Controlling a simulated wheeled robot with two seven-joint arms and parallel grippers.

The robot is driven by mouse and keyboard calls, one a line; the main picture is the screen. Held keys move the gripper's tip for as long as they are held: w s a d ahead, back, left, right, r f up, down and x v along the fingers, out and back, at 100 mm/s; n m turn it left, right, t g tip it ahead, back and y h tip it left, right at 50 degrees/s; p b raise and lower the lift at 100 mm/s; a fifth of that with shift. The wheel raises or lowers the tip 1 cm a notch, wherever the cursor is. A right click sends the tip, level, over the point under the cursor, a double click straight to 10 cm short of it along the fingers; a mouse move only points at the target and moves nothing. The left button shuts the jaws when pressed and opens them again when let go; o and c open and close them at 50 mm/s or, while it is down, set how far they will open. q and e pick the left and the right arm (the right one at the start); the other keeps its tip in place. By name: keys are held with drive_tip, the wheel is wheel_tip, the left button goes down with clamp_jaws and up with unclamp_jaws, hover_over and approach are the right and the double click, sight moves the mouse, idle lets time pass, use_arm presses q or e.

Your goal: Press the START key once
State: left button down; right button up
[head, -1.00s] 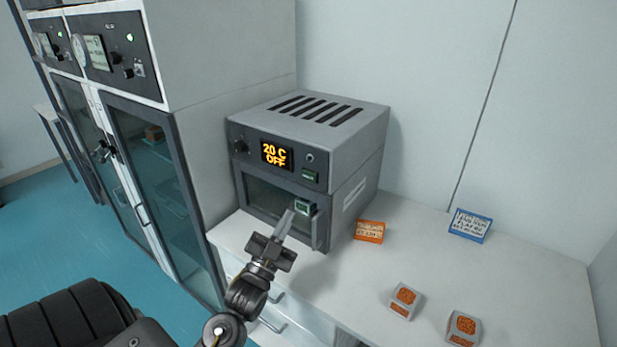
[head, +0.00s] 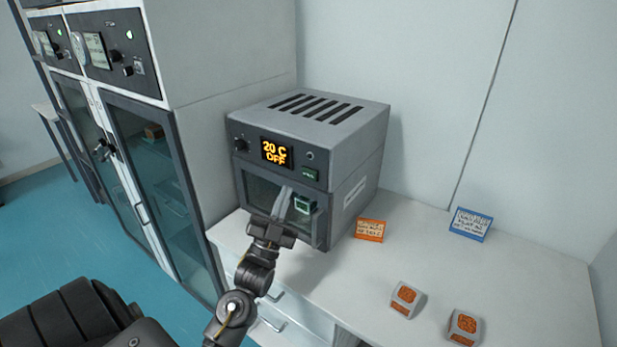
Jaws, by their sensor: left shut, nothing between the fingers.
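A grey bench oven (head: 358,155) stands on the white bench. Its display (head: 276,152) reads 20 C and OFF in orange. A small green key (head: 310,174), its lettering too small to read surely, is on the front panel, below and right of the display. My left gripper (head: 284,193) is shut and empty, its fingers pointing up in front of the oven's dark door window (head: 262,195). The fingertips are below and left of the green key, apart from it in the picture. My right gripper is not in view.
A small green-framed block (head: 305,204) shows at the door window, just right of my fingers. An orange card (head: 369,231), a blue card (head: 470,224) and two grey blocks with orange faces (head: 405,299) (head: 463,327) are on the bench. A tall cabinet (head: 215,110) stands left.

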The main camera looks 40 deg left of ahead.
sight(309, 175)
use_arm(q)
drive_tip(key=shift+w+b, duration=0.6)
drive_tip(key=shift+w, duration=2.2)
drive_tip(key=shift+w, duration=0.45)
drive_tip(key=shift+w+b, duration=0.3)
drive_tip(key=shift+w, duration=0.1)
idle(0.3)
drive_tip(key=shift+s, duration=0.2)
drive_tip(key=shift+s+p, duration=0.3)
drive_tip(key=shift+s, duration=0.4)
